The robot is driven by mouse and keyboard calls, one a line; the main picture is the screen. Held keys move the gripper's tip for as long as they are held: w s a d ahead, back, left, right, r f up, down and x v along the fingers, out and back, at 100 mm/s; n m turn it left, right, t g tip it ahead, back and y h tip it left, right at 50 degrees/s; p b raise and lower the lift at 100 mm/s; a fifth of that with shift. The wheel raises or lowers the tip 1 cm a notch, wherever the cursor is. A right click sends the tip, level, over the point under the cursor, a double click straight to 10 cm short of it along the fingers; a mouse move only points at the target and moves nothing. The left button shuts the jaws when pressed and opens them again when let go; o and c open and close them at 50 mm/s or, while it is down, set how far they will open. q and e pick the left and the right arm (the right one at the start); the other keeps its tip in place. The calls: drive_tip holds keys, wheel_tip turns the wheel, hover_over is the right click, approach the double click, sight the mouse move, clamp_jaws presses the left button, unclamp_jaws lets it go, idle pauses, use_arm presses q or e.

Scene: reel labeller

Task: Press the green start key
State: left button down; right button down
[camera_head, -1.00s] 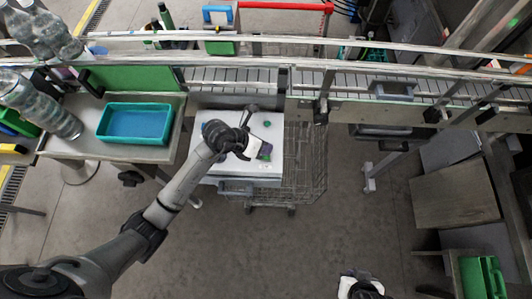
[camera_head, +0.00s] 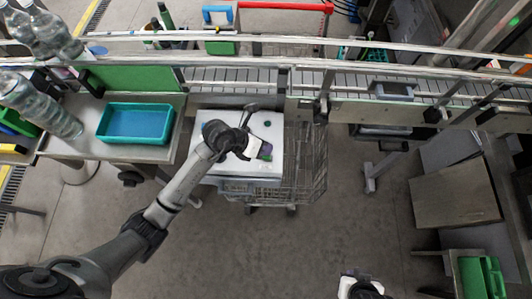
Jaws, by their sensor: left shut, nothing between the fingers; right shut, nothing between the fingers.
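The labeller is a white box (camera_head: 270,135) below the conveyor, left of centre. A small round green key (camera_head: 267,124) shows on its top near the right edge. A small red spot (camera_head: 265,166) lies nearer the front. My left gripper (camera_head: 262,150) is over the right part of the white top, on the front side of the green key. It looks shut and empty, and appears apart from the key in this view; its height above the top is hard to judge. My wrist hides part of the labeller's left side. My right gripper (camera_head: 362,284) is at the bottom edge, shut and away from the labeller.
The conveyor (camera_head: 235,75) with metal rails runs behind the labeller. A wire cart (camera_head: 305,165) is close on the right. The floor in front is clear.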

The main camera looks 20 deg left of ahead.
use_arm(q)
drive_tip(key=shift+f, duration=0.1)
idle(0.3)
drive_tip(key=shift+f, duration=0.35)
drive_tip(key=shift+f+b, duration=0.45)
drive_tip(key=shift+f, duration=0.05)
idle(0.7)
drive_tip(key=shift+r, duration=0.1)
idle(0.4)
drive_tip(key=shift+r+p, duration=0.8)
drive_tip(key=shift+p, duration=0.1)
wheel_tip(320, 180, up, 5)
drive_tip(key=p, duration=0.4)
drive_tip(key=shift+r+p, duration=0.1)
drive_tip(key=shift+p, duration=0.2)
